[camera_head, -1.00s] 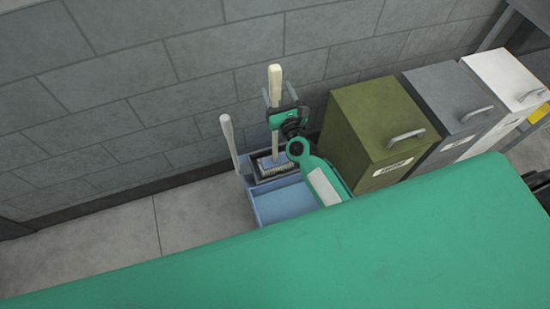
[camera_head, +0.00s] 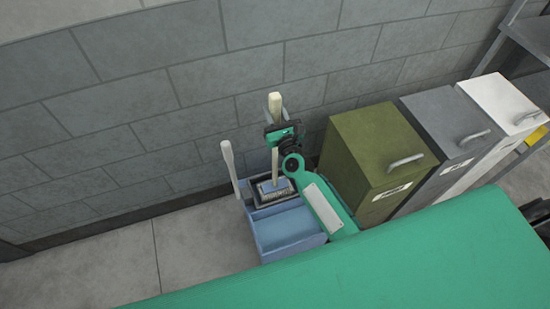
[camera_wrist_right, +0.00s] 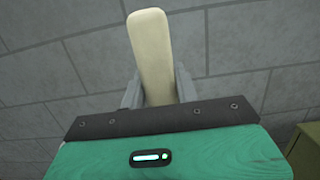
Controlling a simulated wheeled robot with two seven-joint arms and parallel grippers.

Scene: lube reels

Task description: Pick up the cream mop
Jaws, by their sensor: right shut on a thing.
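The cream mop has a thick cream handle (camera_head: 275,160) that stands upright, with its wide grip end at the top. In the right wrist view the grip end (camera_wrist_right: 152,45) rises between the fingers. The grey-blue mop head (camera_head: 275,190) sits in the back part of a blue bucket (camera_head: 290,232). My right gripper (camera_head: 274,106) is shut on the mop handle just below its top; its fingers also show in the right wrist view (camera_wrist_right: 158,88). My left gripper is not in view.
A second pale handle (camera_head: 229,160) rises at the bucket's left side. Olive (camera_head: 350,150), grey (camera_head: 440,125) and white (camera_head: 500,98) bins stand to the right. A grey block wall (camera_head: 150,110) is close behind. The floor on the left is clear.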

